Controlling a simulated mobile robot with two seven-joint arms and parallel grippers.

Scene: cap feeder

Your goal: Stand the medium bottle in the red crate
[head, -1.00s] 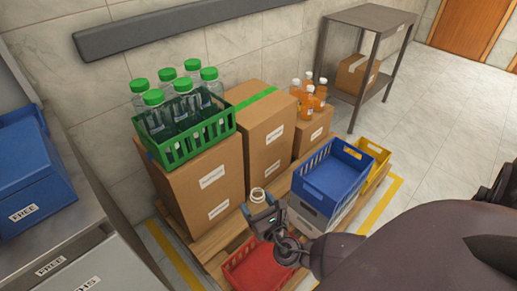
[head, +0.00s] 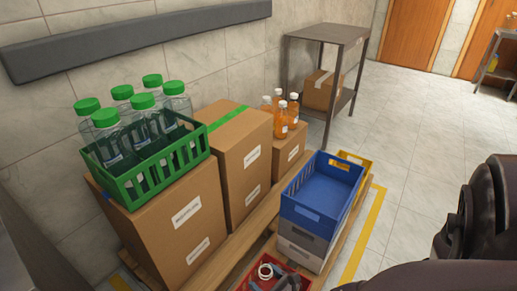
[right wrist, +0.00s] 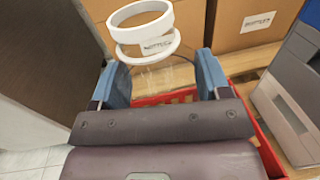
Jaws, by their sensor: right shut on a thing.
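The medium bottle is a clear bottle with a white ring at its top; the ring (head: 265,271) shows at the bottom of the head view and large in the right wrist view (right wrist: 135,38). My right gripper (right wrist: 160,82) is shut on its clear body, with one blue finger on each side. In the head view my right gripper (head: 274,284) is partly cut off by the lower edge. The red crate (head: 297,268) shows around and beneath it, and its red wall (right wrist: 180,97) is behind the fingers in the wrist view. The bottle's base is hidden. My left gripper is out of view.
The blue crate (head: 322,190) on grey crates stands right of the red crate. Cardboard boxes (head: 240,165) stand behind, carrying a green crate (head: 160,178) of green-capped bottles. Orange bottles (head: 281,125) stand on a lower box. A yellow crate (head: 350,157) is behind the blue one.

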